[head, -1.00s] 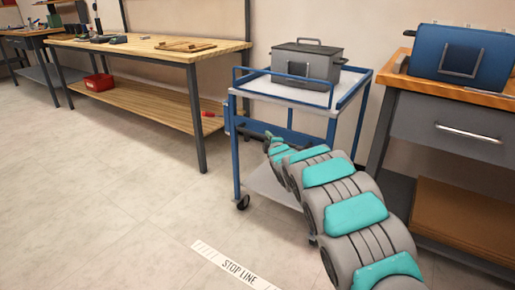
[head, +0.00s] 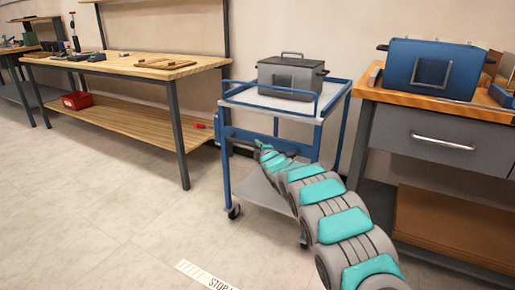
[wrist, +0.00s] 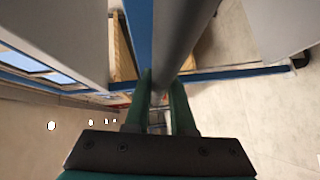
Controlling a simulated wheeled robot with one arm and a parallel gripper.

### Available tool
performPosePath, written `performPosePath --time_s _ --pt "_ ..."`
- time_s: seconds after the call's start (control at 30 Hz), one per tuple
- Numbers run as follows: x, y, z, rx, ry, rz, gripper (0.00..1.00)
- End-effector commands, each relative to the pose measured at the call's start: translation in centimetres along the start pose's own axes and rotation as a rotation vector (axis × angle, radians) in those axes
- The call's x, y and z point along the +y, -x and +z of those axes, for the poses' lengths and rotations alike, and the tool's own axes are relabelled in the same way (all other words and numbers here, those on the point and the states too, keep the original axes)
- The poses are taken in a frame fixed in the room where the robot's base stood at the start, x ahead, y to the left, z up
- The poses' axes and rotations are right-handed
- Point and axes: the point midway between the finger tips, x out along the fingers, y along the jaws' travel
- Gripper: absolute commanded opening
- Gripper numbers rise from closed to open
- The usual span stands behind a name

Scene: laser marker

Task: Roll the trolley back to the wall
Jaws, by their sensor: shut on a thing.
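The trolley (head: 228,168) has a blue frame, a pale top shelf and a lower shelf, and stands upright on its wheels near the wall (head: 350,30). A grey lidded box (head: 290,78) sits on its top shelf. My arm reaches from the lower right to the trolley's near side, and my gripper (head: 260,146) is small and partly hidden there. In the wrist view my gripper's fingers (wrist: 160,105) close on a grey bar (wrist: 185,40), which looks like the trolley's handle. The trolley's far wheels are hidden.
A wooden workbench (head: 130,62) stands left of the trolley, with a red bin (head: 77,100) on its lower shelf. A drawer bench (head: 430,140) with a blue box (head: 432,68) stands close on the right. The left floor is clear.

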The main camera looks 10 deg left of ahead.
Motion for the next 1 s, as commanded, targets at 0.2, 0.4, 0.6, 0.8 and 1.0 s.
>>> performPosePath --time_s 0.2,0.4,0.6,0.8,1.0 --pt "0.1 0.1 0.4 -0.005 -0.002 0.000 0.45" --pt "0.0 0.0 0.2 -0.003 -0.001 0.000 0.52" --pt "0.0 0.2 0.1 -0.002 0.000 -0.001 0.52" --pt "0.2 1.7 0.1 -0.001 0.001 0.003 0.52" --pt "0.1 4.1 0.1 -0.002 0.002 0.000 0.52"
